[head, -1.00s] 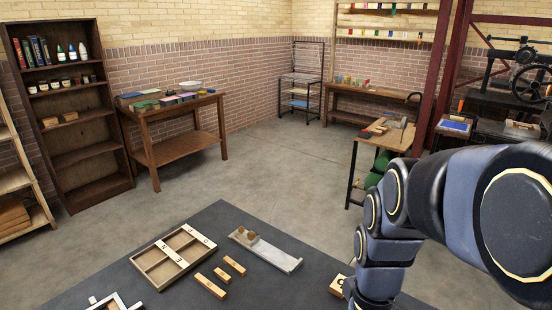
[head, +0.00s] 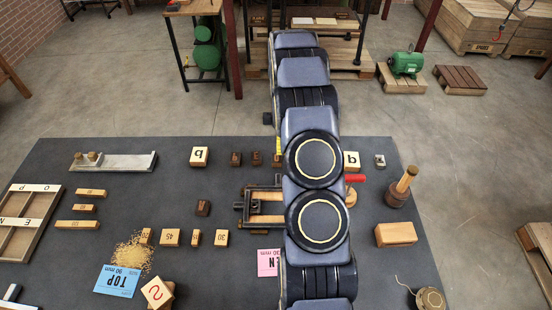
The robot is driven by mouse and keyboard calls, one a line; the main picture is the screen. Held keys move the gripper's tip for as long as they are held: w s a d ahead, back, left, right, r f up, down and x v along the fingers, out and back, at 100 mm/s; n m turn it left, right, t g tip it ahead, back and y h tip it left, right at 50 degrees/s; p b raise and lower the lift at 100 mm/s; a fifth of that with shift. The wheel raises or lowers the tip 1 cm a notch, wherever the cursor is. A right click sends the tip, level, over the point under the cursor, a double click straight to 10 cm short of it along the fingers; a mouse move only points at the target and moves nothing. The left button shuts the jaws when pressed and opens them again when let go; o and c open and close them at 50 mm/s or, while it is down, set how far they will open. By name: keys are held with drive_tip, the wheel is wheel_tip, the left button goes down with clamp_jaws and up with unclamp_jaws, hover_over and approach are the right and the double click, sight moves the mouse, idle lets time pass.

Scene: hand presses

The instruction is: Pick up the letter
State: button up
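Several letter blocks lie on the dark table (head: 110,160). A pale block marked like a "b" (head: 199,156) lies left of my arm. A similar block (head: 352,161) lies right of it. A larger block marked like an "S" (head: 157,292) is tilted on a brown piece at the front. Small dark brown blocks (head: 235,159) stand in the back row, and another (head: 203,208) is nearer; their marks are too small to read. My arm runs up the middle of the view. My gripper's fingers do not show.
A compartmented wooden tray (head: 57,215) with lettered strips is at left, near a metal composing stick (head: 112,163). Numbered blocks (head: 170,237), yellow grains and a blue "TOP" card (head: 118,281) lie in front. A clamp-like frame (head: 262,209) is partly behind my arm. A handled tool (head: 400,188) stands at right.

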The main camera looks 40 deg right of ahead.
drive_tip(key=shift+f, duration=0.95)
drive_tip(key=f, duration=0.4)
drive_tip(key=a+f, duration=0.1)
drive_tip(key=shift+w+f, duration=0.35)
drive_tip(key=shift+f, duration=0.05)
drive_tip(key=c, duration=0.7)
